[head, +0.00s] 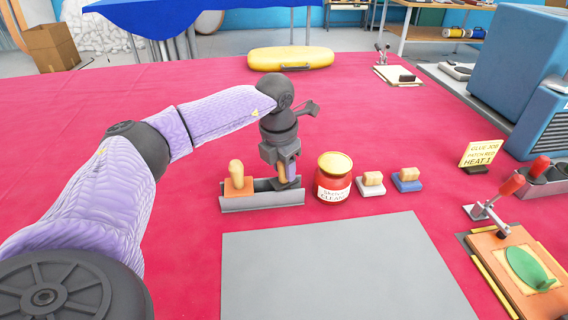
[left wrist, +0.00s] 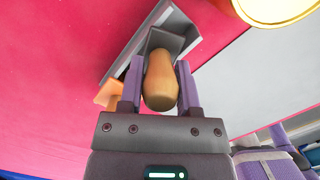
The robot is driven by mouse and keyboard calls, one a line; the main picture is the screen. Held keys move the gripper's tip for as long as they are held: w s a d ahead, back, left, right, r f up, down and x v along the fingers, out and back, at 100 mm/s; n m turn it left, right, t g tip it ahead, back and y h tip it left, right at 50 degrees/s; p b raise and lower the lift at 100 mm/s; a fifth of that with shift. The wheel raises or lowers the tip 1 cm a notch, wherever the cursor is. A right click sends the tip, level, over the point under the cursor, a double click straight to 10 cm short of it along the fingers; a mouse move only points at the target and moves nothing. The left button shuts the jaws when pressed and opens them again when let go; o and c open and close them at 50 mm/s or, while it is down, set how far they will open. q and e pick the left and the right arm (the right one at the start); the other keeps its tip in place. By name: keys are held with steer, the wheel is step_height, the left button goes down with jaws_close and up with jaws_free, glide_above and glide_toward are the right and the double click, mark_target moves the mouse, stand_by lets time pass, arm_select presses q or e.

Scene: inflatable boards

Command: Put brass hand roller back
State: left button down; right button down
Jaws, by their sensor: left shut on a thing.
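My left gripper (head: 284,170) is pointed down over the right part of a grey metal tray (head: 262,201). It is shut on the wooden handle of a tool, which I take to be the hand roller (left wrist: 161,80). In the left wrist view the handle stands between the two fingers of the gripper (left wrist: 160,84). A grey head shows below the handle, at the tray; no brass colour is clear, and I cannot tell whether it rests on the tray floor. A second wooden-handled tool (head: 237,178) with an orange base stands at the tray's left end. My right gripper is out of view.
A red can with a yellow lid (head: 333,176) stands close right of the tray. Beside it are a white-based block (head: 371,183) and a blue-based block (head: 407,180). A grey sheet (head: 345,270) lies in front. The red table is clear at left.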

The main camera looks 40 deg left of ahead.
mark_target(279, 165)
arm_select(q)
steer(key=shift+f, duration=0.2)
steer(key=shift+c, duration=2)
jaws_free()
steer(key=shift+o, duration=0.5)
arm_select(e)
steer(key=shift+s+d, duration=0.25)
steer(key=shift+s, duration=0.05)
arm_select(q)
steer(key=shift+r, duration=0.15)
step_height(279, 165, up, 13)
steer(key=s+p, duration=0.1)
steer(key=p, duration=0.3)
steer(key=shift+s+f+p, duration=0.2)
steer(key=shift+p, duration=0.15)
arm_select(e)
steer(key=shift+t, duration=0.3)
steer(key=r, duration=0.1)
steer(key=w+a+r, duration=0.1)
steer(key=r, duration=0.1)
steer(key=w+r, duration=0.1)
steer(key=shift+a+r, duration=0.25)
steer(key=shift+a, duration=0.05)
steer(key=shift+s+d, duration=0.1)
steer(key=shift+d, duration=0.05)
